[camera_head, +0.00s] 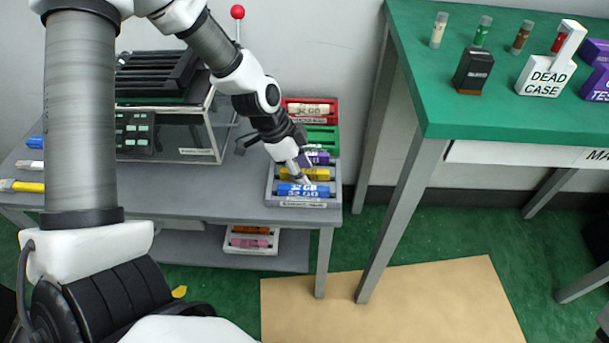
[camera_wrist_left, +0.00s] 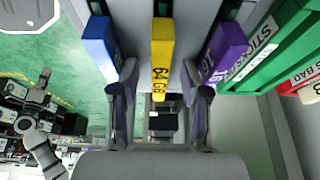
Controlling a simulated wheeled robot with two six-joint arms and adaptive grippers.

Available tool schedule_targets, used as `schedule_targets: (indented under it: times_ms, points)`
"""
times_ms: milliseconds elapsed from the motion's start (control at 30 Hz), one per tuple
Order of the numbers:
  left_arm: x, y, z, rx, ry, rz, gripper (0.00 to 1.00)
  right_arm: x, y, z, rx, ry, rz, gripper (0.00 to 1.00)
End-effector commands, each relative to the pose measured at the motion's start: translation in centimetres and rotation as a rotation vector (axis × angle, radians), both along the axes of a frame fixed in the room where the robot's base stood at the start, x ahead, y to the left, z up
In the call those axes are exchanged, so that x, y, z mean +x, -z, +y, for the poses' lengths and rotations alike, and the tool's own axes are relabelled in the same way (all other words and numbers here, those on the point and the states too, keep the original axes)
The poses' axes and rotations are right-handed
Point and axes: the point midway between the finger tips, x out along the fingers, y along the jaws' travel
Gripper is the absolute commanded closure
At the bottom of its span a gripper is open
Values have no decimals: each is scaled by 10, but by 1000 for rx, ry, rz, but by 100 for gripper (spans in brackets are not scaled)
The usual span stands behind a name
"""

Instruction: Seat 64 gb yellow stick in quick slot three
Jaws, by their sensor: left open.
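The yellow stick (camera_wrist_left: 162,50) stands in a grey tray, with 64 GB readable in the left wrist view. In the head view the yellow stick (camera_head: 291,174) lies between a blue stick (camera_head: 316,191) and a purple stick (camera_head: 318,157). My left gripper (camera_head: 302,178) reaches down over this tray and hides part of the sticks. In the left wrist view its open fingers (camera_wrist_left: 161,85) are on either side of the yellow stick's line, with the blue and purple sticks outside them. I cannot tell any contact. I cannot pick out quick slot three. My right gripper is not recognisable.
Red (camera_head: 290,101) and green (camera_head: 318,133) trays sit behind the stick tray. A green bench (camera_head: 480,115) stands right. Sticks lie at the far left.

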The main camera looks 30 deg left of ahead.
Motion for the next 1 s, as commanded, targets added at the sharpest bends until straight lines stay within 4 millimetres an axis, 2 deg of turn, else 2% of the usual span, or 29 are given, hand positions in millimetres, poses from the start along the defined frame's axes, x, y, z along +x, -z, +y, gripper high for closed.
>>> schedule_targets:
  times_ms: [133, 267, 667, 767, 1000]
  points:
    - [0, 0, 0, 0, 0, 0, 54, 0, 0, 0, 0, 0, 0, 60]
    - [0, 0, 0, 0, 0, 0, 100, 0, 0, 0, 0, 0, 0, 60]
    - [0, -4, 0, 0, 0, 0, 100, 0, -4, 0, 0, 0, 0, 60]
    - [1, -18, 0, 0, 1, -2, 100, 0, -15, 0, 0, 0, 0, 60]
    - [1, -79, 0, 0, -1, -5, 100, 0, -41, 0, 0, 0, 0, 60]
